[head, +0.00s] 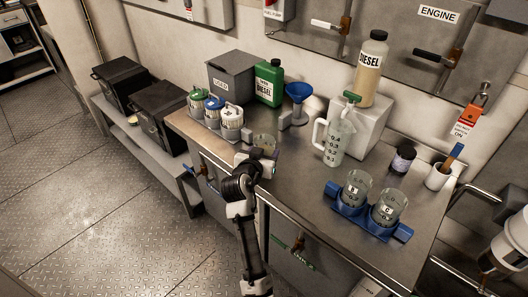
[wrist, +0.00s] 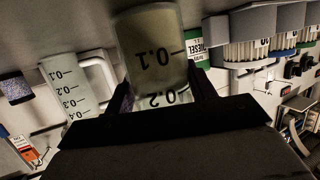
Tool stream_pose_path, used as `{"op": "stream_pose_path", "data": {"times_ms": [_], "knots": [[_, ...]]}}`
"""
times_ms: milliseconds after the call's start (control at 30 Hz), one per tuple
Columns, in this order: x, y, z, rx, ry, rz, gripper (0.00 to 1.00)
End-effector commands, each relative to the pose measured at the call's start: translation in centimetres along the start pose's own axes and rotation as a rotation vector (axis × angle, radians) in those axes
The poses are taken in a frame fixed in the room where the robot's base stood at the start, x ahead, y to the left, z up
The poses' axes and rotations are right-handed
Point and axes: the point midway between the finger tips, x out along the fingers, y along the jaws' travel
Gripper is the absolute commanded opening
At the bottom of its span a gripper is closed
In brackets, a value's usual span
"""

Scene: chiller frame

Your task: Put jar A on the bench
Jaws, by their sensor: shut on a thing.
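My gripper (head: 260,153) is shut on a clear graduated jar (head: 266,141) near the front edge of the steel bench (head: 290,190). Two similar lettered jars (head: 354,186) (head: 388,208) stand in a blue holder (head: 346,211) at the right of the bench.
A tray with several filter canisters (head: 231,118) is left of the held jar. Bare bench lies between the held jar and the blue holder.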

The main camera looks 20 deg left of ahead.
Motion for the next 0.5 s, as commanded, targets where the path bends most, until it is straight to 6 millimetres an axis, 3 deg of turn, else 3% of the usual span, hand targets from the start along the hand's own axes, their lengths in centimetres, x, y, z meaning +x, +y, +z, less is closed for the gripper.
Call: {"op": "stream_pose_path", "data": {"times_ms": [67,100,200,233,500], "knots": [[0.11,0.0,0.32,0.0,0.002,0.0,0.22],[0.07,0.0,0.2,0.0,0.0,0.0,0.6],[0.06,-0.01,0.2,0.0,0.0,0.0,0.74],[0.06,-0.01,0.2,0.0,0.0,0.0,0.77],[0.04,-0.01,0.11,0.0,0.0,0.0,0.77]]}}
